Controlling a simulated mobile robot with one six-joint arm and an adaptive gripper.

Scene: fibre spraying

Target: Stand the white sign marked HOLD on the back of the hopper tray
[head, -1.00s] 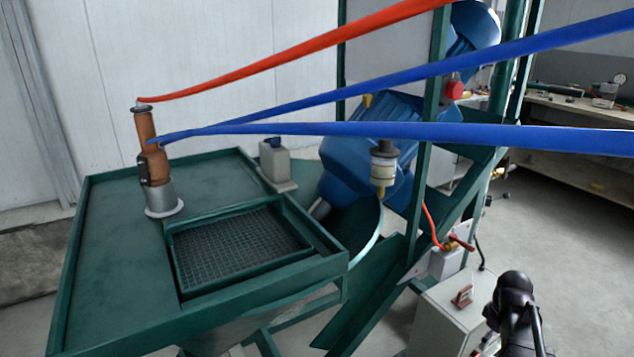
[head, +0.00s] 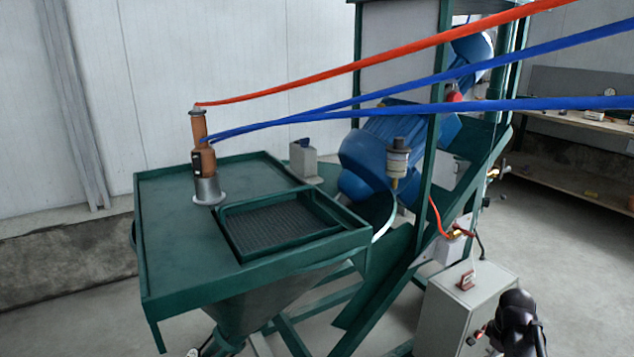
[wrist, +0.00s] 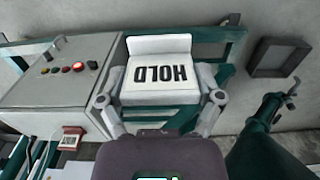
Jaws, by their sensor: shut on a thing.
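The white sign marked HOLD (wrist: 160,72) is in the wrist view, with its lettering upside down there. It has a flat lettered face and a raised block along its far edge. My gripper (wrist: 160,104) is shut on it, one grey finger at each side. The green hopper tray (head: 163,238) is in the head view, left of centre, with a raised rim and a sunken mesh grille (head: 280,226). An orange and grey cylinder (head: 204,165) stands on the tray. The sign and gripper fingers do not show in the head view.
Red and blue hoses (head: 420,62) run across above the tray. A small grey block (head: 303,162) sits at its back right. A blue motor (head: 365,165) and green frame stand to the right. A grey control box (wrist: 70,80) with buttons is left of the sign in the wrist view.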

